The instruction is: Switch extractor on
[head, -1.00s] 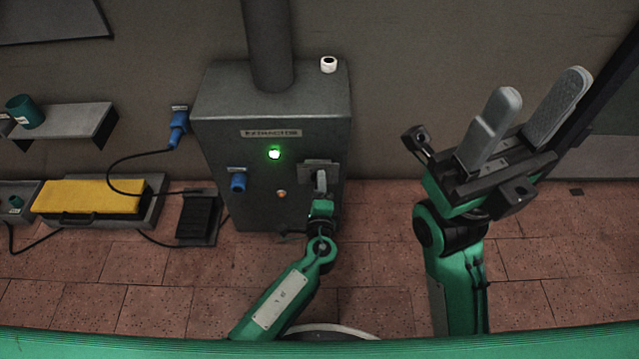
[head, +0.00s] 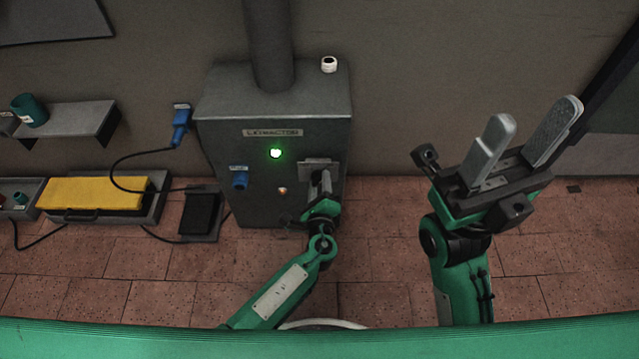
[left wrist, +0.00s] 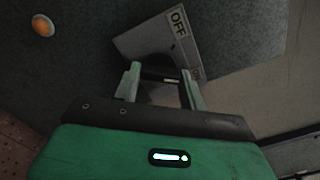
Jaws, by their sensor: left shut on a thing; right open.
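The extractor (head: 235,110) is a dark grey box with a name plate, standing against the wall. A green lamp (head: 276,153) on its front is lit. Its switch plate (head: 306,164) is on the front right; in the left wrist view the plate (left wrist: 145,38) carries the label OFF. My left gripper (head: 320,181) is at this plate. In the left wrist view its fingers (left wrist: 160,73) are shut on the dark switch handle (left wrist: 158,78), which is mostly hidden between them. My right gripper (head: 538,118) is open and empty, right of the extractor.
A blue plug (head: 180,125) with a black cable hangs left of the extractor. A blue socket (head: 239,178) and an orange button (head: 282,190) are on its front. A yellow pad (head: 95,193) and a black pedal (head: 199,214) stand at left. The floor at right is clear.

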